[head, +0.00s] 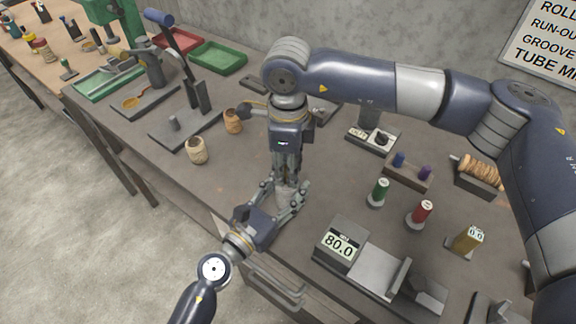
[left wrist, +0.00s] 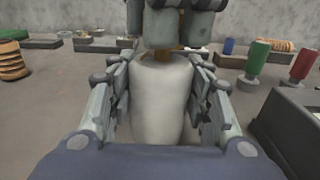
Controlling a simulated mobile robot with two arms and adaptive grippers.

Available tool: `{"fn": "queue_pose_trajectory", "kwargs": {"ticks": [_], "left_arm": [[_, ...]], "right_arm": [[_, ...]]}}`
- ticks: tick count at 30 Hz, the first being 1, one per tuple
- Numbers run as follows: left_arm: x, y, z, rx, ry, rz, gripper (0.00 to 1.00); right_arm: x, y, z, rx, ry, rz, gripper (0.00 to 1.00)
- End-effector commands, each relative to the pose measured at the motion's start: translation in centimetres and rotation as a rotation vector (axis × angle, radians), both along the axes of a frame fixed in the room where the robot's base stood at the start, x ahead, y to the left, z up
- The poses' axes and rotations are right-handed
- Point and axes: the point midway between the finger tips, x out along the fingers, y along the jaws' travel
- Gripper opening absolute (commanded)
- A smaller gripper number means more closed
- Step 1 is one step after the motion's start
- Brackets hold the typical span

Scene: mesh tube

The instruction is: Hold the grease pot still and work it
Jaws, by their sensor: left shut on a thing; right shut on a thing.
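The grease pot (left wrist: 160,100) is a pale, upright, rounded pot that fills the middle of the left wrist view. In the head view only a small part of it (head: 287,198) shows between the grippers. My left gripper (head: 284,193) comes in low from the left and is shut on the pot, with a finger on each side. My right gripper (head: 287,176) points straight down over the pot's mouth. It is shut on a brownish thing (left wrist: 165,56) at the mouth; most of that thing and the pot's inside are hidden.
A scale (head: 338,245) reading 80.0 stands to the right. The table's front edge is close to the left gripper.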

Motion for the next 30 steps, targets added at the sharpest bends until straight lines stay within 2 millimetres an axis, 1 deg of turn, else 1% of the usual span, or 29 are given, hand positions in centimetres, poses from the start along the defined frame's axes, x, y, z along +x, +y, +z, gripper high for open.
{"fn": "queue_pose_trajectory", "kwargs": {"ticks": [30], "left_arm": [[-0.02, 0.01, -0.11, 0.001, 0.002, 0.0, 0.13]], "right_arm": [[-0.06, 0.09, 0.04, 0.001, 0.002, -0.964, 0.03]]}}
